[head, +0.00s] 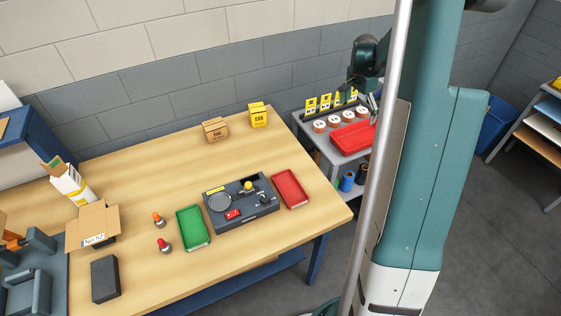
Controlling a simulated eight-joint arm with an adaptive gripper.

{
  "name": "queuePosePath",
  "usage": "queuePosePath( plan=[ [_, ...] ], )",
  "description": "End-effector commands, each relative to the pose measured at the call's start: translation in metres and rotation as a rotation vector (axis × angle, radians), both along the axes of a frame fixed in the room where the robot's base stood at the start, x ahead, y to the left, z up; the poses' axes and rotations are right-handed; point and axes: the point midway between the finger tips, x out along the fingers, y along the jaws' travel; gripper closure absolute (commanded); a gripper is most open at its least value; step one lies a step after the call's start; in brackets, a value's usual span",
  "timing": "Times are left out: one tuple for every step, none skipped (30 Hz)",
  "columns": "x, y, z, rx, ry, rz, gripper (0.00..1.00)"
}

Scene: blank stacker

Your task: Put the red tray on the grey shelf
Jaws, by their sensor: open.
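A shallow red tray (353,138) lies on the top of the grey shelf (307,131), at its front right, partly hidden by my arm and a pole. Another red tray (290,189) lies on the wooden table, right of a dark grey device. My gripper (373,103) is open and above the right part of the shelf, close to the tray there. My arm hides part of the fingers, and I cannot tell whether they touch that tray.
Several round pots (334,121) and yellow cards (325,103) stand behind the tray on the shelf. The wooden table (150,150) holds a green tray (193,227), the dark device (240,204) and boxes. A blue bin (496,126) stands at the right.

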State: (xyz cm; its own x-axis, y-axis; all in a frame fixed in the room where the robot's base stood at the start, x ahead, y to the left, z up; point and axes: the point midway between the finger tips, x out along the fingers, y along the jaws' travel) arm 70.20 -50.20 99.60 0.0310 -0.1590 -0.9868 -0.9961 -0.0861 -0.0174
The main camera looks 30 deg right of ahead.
Motion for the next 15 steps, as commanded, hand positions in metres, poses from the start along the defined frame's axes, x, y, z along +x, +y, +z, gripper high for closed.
queuePosePath(
  plan=[
    [0.000, 0.012, 0.009, -0.003, -0.006, 0.023, 0.04],
    [0.000, 0.018, 0.014, -0.006, -0.009, 0.040, 0.04],
    [0.000, 0.027, 0.021, -0.009, -0.014, 0.061, 0.04],
    [0.000, 0.034, 0.027, -0.011, -0.017, 0.076, 0.04],
    [0.000, 0.040, 0.032, -0.013, -0.020, 0.093, 0.04],
    [0.000, 0.050, 0.040, -0.017, -0.025, 0.116, 0.04],
    [0.000, 0.057, 0.045, -0.020, -0.029, 0.133, 0.04],
    [-0.001, 0.064, 0.050, -0.023, -0.033, 0.150, 0.04],
    [-0.002, 0.072, 0.057, -0.026, -0.037, 0.171, 0.04],
    [-0.003, 0.080, 0.062, -0.028, -0.041, 0.188, 0.04],
    [-0.003, 0.087, 0.066, -0.031, -0.044, 0.206, 0.04],
    [-0.005, 0.096, 0.073, -0.035, -0.049, 0.227, 0.04],
    [-0.005, 0.102, 0.078, -0.038, -0.054, 0.243, 0.04],
    [-0.007, 0.109, 0.082, -0.041, -0.056, 0.260, 0.04],
    [-0.008, 0.119, 0.088, -0.044, -0.061, 0.282, 0.04]
  ],
)
